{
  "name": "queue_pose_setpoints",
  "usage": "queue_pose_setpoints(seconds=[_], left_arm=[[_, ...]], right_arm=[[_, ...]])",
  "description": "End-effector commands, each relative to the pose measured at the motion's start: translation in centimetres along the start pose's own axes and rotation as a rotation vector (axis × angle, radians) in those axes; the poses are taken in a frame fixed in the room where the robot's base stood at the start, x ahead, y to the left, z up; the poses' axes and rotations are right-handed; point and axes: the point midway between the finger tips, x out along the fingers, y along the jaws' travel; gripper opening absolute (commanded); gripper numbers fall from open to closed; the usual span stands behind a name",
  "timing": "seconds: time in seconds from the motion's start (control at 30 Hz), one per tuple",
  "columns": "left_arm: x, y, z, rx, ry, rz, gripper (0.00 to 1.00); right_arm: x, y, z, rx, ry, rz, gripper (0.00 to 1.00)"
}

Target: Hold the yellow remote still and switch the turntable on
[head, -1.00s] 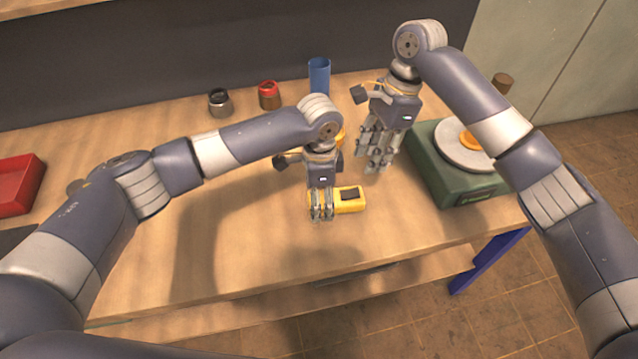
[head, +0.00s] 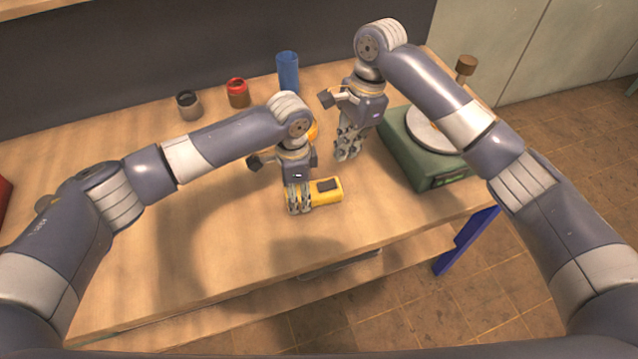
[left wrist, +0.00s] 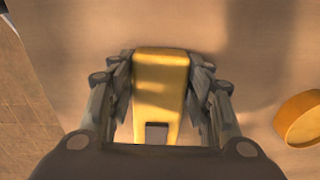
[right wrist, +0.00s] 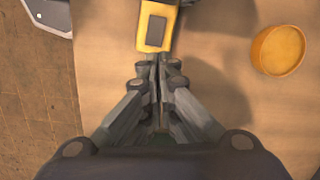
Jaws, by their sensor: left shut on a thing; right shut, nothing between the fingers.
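The yellow remote (head: 325,190) lies on the wooden table, with a dark pad on its right end. My left gripper (head: 299,205) is shut on the remote's left part; in the left wrist view the remote (left wrist: 160,85) sits between the fingers. My right gripper (head: 346,152) is shut and empty, above the table behind and right of the remote. In the right wrist view the remote's dark-pad end (right wrist: 155,32) shows just beyond the shut fingertips (right wrist: 158,62). The green turntable (head: 408,160) with a round pale platter (head: 428,135) stands to the right, partly hidden by my right arm.
A blue cup (head: 288,73), a red-topped jar (head: 238,93) and a dark-topped jar (head: 189,104) stand at the back. An orange round thing (right wrist: 278,50) lies near the grippers. A brown knob-like thing (head: 466,65) stands behind the turntable. The front left of the table is clear.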

Motion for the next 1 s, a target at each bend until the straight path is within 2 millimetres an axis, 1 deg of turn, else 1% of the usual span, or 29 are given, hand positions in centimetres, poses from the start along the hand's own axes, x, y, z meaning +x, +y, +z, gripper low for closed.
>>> queue_pose_setpoints(seconds=[0.03, 0.2, 0.33, 0.5, 0.67, 0.77, 0.87, 1.0], left_arm=[[0.0, 0.0, 0.0, 0.000, 0.000, 0.000, 0.16], [0.0, 0.0, 0.0, -0.001, 0.000, 0.000, 0.16], [0.0, 0.0, 0.0, -0.001, 0.000, 0.000, 0.16], [0.0, 0.0, 0.0, -0.001, -0.001, 0.000, 0.16], [0.0, 0.0, 0.0, -0.001, -0.001, 0.000, 0.16], [0.0, 0.0, 0.0, -0.001, -0.001, 0.000, 0.16], [0.0, 0.0, 0.0, -0.001, -0.001, 0.000, 0.16], [0.0, 0.0, 0.0, -0.001, -0.001, 0.000, 0.16]], right_arm=[[1.3, 0.1, -0.4, -0.026, 0.026, -0.018, 0.00], [4.9, -0.2, -2.2, -0.158, 0.162, -0.126, 0.00], [7.0, -0.3, -3.3, -0.273, 0.278, -0.208, 0.00], [8.4, -0.2, -4.3, -0.430, 0.438, -0.308, 0.00], [8.7, 0.1, -4.4, -0.574, 0.594, -0.396, 0.00], [8.3, 0.6, -4.0, -0.653, 0.692, -0.453, 0.00], [7.5, 1.2, -3.4, -0.730, 0.792, -0.506, 0.00], [6.0, 2.5, -2.0, -0.840, 0.936, -0.573, 0.00]])
